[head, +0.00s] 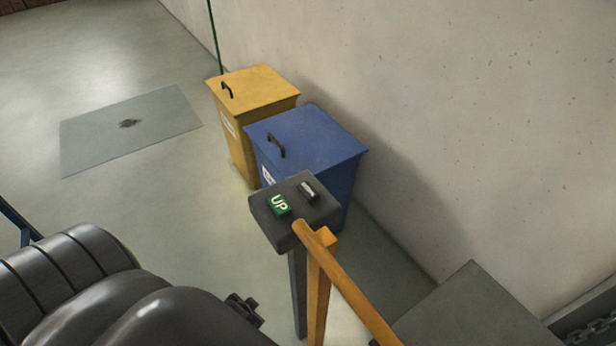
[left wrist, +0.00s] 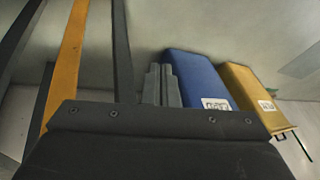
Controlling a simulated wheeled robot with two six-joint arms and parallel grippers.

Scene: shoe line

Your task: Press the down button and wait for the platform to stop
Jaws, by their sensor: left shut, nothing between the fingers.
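A dark control box (head: 294,211) stands on a post beside an orange rail. On its top are a green button marked UP (head: 280,205) and a dark button (head: 308,191) with a pale label too small to read. My left gripper (head: 244,304) is low in the head view, nearer than the box and to the left of its post, apart from both buttons. In the left wrist view my left gripper (left wrist: 161,72) has its fingers together and empty. The buttons do not show in that view. My right gripper is not in view.
The orange rail (head: 350,285) runs from the box toward the lower right. A blue bin (head: 320,145) and a yellow bin (head: 262,88) stand behind the box along the wall. A grey slab (head: 470,315) lies at lower right. Floor at left is clear.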

